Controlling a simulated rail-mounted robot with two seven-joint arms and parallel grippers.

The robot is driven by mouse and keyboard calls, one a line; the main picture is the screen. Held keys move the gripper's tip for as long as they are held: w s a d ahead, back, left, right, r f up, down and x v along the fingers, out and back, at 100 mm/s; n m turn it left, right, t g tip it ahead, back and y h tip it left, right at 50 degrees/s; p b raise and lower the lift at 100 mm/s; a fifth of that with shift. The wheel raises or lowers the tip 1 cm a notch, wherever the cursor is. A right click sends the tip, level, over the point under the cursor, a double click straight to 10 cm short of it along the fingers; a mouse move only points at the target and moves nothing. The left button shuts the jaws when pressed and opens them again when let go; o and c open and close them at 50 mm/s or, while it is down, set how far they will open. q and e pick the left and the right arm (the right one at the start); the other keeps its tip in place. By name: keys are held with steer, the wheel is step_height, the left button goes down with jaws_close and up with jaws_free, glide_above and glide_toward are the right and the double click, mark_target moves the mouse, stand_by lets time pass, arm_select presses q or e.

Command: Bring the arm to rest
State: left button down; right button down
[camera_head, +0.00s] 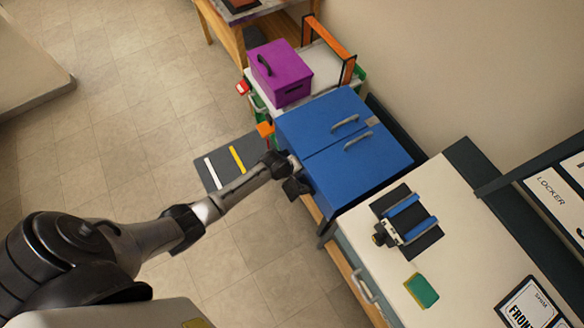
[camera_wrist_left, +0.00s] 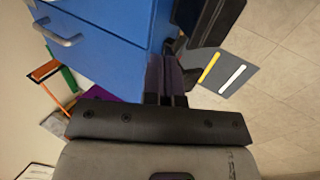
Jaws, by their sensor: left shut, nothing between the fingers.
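My left arm (camera_head: 225,195) reaches in from the lower left of the head view. My left gripper (camera_head: 297,186) is beside the near left side of the blue cabinet (camera_head: 345,165); I cannot tell whether it touches it. In the left wrist view my left gripper's dark fingers (camera_wrist_left: 165,78) are together, with nothing between them, and the blue cabinet (camera_wrist_left: 105,40) is close by. My right gripper is not in view.
A purple box (camera_head: 283,75) sits on a cart behind the cabinet. A bench (camera_head: 380,270) at the right carries a dark fixture with blue bars (camera_head: 408,220) and a green sponge (camera_head: 421,290). A grey striped mat (camera_head: 222,165) lies on the floor. Open floor (camera_head: 130,130) spreads to the left.

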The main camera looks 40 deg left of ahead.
arm_select(q)
steer(key=shift+v, duration=1.55)
steer(key=s+d+r+m+y+p, duration=0.1)
steer(key=s+d+r+m, duration=0.1)
steer(key=r+m, duration=0.7)
steer(key=s+d+r+m+y+p, duration=0.1)
steer(key=s+r+m, duration=0.2)
steer(key=r+m, duration=0.65)
steer(key=s+d+r+n+t+p, duration=0.15)
steer(key=s+r+p, duration=0.25)
steer(key=s+r, duration=0.55)
steer(key=s+d+f+n+g+p, duration=0.1)
steer(key=s+f+g+p, duration=0.1)
steer(key=s, duration=0.9)
steer(key=shift+s+d+f+g+p, duration=0.2)
steer(key=shift+s+f+g+p, duration=0.1)
steer(key=shift+g+p, duration=0.25)
